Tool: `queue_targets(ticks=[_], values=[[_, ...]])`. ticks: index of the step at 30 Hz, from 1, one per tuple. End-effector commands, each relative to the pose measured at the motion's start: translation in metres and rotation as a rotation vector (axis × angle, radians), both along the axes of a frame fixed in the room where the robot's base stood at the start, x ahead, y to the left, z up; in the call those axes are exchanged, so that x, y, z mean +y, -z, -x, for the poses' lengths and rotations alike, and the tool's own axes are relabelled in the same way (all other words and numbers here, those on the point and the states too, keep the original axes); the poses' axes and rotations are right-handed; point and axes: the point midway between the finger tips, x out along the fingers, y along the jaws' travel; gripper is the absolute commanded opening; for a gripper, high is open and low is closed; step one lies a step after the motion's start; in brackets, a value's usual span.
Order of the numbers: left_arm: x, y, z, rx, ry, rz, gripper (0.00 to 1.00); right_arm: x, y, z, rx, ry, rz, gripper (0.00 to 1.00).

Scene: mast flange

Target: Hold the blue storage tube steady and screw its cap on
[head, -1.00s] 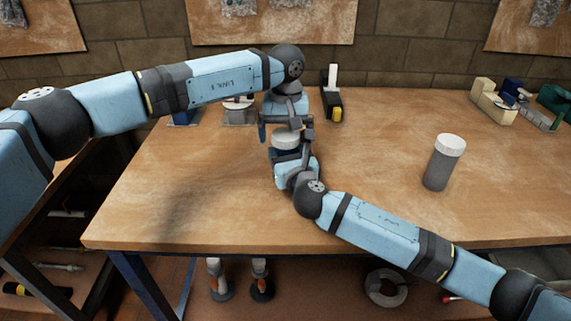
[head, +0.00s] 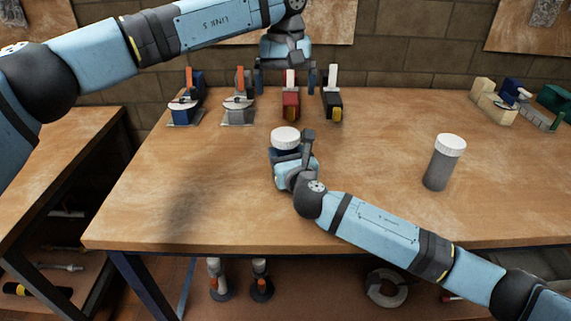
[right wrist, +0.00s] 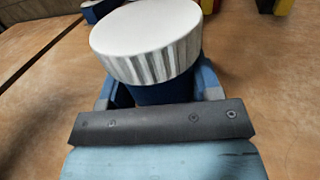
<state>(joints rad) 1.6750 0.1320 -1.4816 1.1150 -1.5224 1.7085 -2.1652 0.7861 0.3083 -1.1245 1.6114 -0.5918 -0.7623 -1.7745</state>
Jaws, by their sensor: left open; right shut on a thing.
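The blue storage tube (right wrist: 150,93) stands upright on the table, mostly hidden by my right gripper. Its white ribbed cap (head: 285,138) sits on top of it and fills the upper part of the right wrist view (right wrist: 146,35). I cannot tell how tight the cap is. My right gripper (head: 288,157) is shut around the tube below the cap.
A grey tube with a white cap (head: 440,162) stands to the right. Tape-dispenser-like tools, including a red one (head: 291,102), line the table's back edge. More tools (head: 510,97) lie at the back right. The table's middle (head: 372,150) is clear.

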Motion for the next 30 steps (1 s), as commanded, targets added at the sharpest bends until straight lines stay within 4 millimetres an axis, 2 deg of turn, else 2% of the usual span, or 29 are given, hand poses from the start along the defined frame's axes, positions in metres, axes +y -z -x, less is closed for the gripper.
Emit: queue_targets(ticks=[7, 8, 11, 19, 23, 26, 30], values=[[0.000, 0.000, 0.000, 0.000, 0.000, 0.000, 0.98, 0.000, 0.000, 0.000, 0.000, 0.000, 0.000, 0.00], [0.000, 0.000, 0.000, 0.000, 0.000, 0.000, 0.98, 0.000, 0.000, 0.000, 0.000, 0.000, 0.000, 0.65], [0.000, 0.000, 0.000, 0.000, 0.000, 0.000, 0.98, 0.000, 0.000, 0.000, 0.000, 0.000, 0.000, 0.88], [0.000, 0.000, 0.000, 0.000, 0.000, 0.000, 0.98, 0.000, 0.000, 0.001, 0.000, 0.000, 0.000, 0.88], [0.000, -0.003, 0.000, 0.000, 0.000, 0.000, 0.98, -0.003, 0.000, 0.009, 0.001, -0.001, 0.000, 0.88], [0.000, -0.008, 0.000, 0.000, 0.000, 0.000, 0.98, -0.008, -0.001, 0.023, 0.002, -0.001, 0.000, 0.88], [0.000, -0.015, 0.000, 0.000, 0.000, 0.000, 0.98, -0.019, -0.002, 0.054, 0.002, -0.001, 0.000, 0.88]])
